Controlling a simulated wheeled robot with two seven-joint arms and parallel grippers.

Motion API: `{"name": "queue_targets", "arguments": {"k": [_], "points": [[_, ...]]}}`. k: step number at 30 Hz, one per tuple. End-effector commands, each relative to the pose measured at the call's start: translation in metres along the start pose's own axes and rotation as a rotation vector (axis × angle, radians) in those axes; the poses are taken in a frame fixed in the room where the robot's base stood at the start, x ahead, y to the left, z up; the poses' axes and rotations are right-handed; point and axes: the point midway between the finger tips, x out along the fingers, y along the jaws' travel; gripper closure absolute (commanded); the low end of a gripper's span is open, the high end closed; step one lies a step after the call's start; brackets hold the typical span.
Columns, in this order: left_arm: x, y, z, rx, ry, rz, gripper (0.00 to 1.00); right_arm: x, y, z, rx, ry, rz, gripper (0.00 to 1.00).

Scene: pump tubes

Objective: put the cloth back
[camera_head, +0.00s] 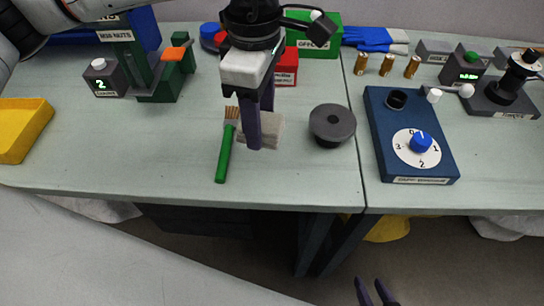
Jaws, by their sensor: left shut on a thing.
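A folded beige-grey cloth (272,133) is on the pale green table, near its front middle. My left gripper (258,128) points down over it, with its purple fingers at the cloth and shut on it. I cannot tell whether the cloth is lifted off the table. The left gripper hides part of the cloth. My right gripper (372,290) shows only its purple fingertips at the bottom edge, in front of the table. Its fingers are apart and nothing shows between them.
A green-handled brush (225,152) lies just left of the cloth, and a dark round flanged part (332,124) stands to its right. A blue dial box (408,140) stands farther right. A yellow bin (22,128) is at the far left. The front left tabletop is clear.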

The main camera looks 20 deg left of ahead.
Motion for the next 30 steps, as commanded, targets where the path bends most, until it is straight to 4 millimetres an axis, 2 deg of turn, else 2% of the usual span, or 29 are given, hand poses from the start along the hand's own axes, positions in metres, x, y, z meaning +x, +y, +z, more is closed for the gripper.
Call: {"name": "queue_targets", "arguments": {"k": [4, 10, 14, 21, 26, 30], "points": [[-0.009, 0.008, 0.010, -0.323, 0.007, 0.011, 0.78, 0.001, -0.001, 0.003, 0.000, -0.003, -0.002, 0.69], [-0.016, 0.012, 0.016, -0.573, 0.011, 0.019, 0.78, 0.001, -0.002, 0.004, 0.000, -0.003, -0.003, 0.69], [-0.005, 0.013, 0.016, -0.623, 0.013, 0.018, 0.78, -0.001, -0.003, 0.002, 0.000, -0.002, -0.004, 0.69], [0.037, 0.013, 0.015, -0.624, 0.013, 0.019, 0.78, -0.004, -0.003, 0.000, 0.002, -0.002, -0.004, 0.69], [0.049, 0.014, 0.015, -0.624, 0.011, 0.019, 0.78, -0.003, -0.003, 0.002, 0.004, -0.006, -0.003, 0.69], [0.066, 0.013, 0.015, -0.623, 0.013, 0.017, 0.78, -0.004, -0.002, 0.003, 0.005, -0.009, -0.002, 0.69]]}}
